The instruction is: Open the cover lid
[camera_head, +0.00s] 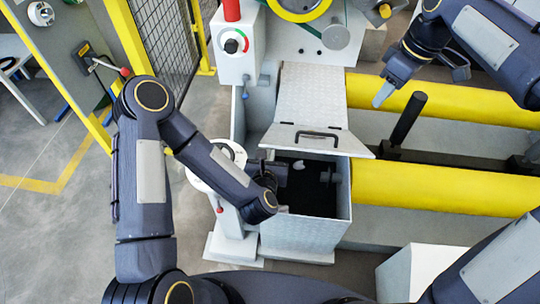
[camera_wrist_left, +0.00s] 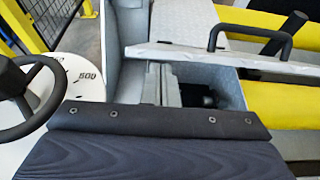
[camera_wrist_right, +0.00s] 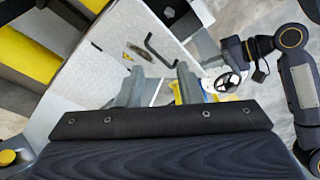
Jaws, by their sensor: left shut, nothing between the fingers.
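The cover lid (camera_head: 312,95) is a light grey patterned panel with a black handle (camera_head: 318,134). Its front flap is tilted up over the box (camera_head: 305,233), and the dark inside of the box shows below it. In the left wrist view the lid's edge (camera_wrist_left: 185,49) and handle (camera_wrist_left: 250,36) lie just beyond my fingers. My left gripper (camera_wrist_left: 160,82) is shut and empty, at the left side of the box opening, below the lid's edge. Contact with the lid cannot be told. My right gripper (camera_wrist_right: 160,88) is open and empty, up and to the right of the lid.
A round dial with a handwheel (camera_wrist_left: 40,80) stands close left of my left gripper. Yellow rollers (camera_head: 450,188) and a black post (camera_head: 408,118) lie right of the box. A control box with a knob (camera_head: 232,42) and a mesh fence (camera_head: 165,40) are at the back left.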

